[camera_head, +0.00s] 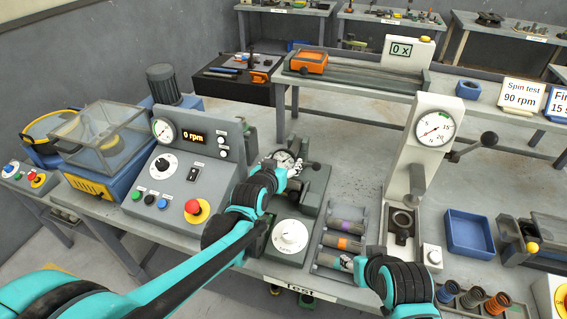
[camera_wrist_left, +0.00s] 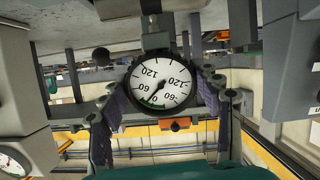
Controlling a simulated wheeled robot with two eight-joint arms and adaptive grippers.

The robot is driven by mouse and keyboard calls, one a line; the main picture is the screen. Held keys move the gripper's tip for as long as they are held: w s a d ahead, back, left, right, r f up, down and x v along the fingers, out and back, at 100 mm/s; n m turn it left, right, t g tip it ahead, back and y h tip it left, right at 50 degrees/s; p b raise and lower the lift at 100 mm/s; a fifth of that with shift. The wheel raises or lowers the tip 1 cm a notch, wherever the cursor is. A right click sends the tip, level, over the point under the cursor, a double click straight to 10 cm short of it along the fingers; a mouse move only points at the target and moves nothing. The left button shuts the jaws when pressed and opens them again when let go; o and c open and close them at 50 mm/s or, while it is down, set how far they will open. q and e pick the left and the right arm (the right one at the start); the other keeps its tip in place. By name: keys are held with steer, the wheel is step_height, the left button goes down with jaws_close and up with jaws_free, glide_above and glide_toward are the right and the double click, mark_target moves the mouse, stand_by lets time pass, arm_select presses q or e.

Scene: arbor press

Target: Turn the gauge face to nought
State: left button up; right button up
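The dial gauge (camera_head: 284,158) stands on the grey test fixture in the middle of the bench. In the left wrist view its white face (camera_wrist_left: 160,83) appears upside down, with 60 and 120 marks on both sides. A green band lies along its lower edge, and the needle points down and slightly left. My left gripper (camera_wrist_left: 160,92) has a purple-padded finger on each side of the gauge's black rim, and both pads appear to touch it. My right gripper (camera_head: 347,262) is at the front end of the cylinder tray, its fingers mostly hidden.
A control panel (camera_head: 182,165) reading 0 rpm stands to the left. The tray (camera_head: 325,238) with banded cylinders and the arbor press (camera_head: 430,150) are to the right. A blue bin (camera_head: 468,234) stands beyond the press.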

arm_select(q)
steer(key=shift+m+p, duration=0.35)
steer(key=shift+m, duration=0.55)
steer(key=shift+c, duration=0.2)
steer(key=o, duration=1.2)
steer(key=v, duration=1.2)
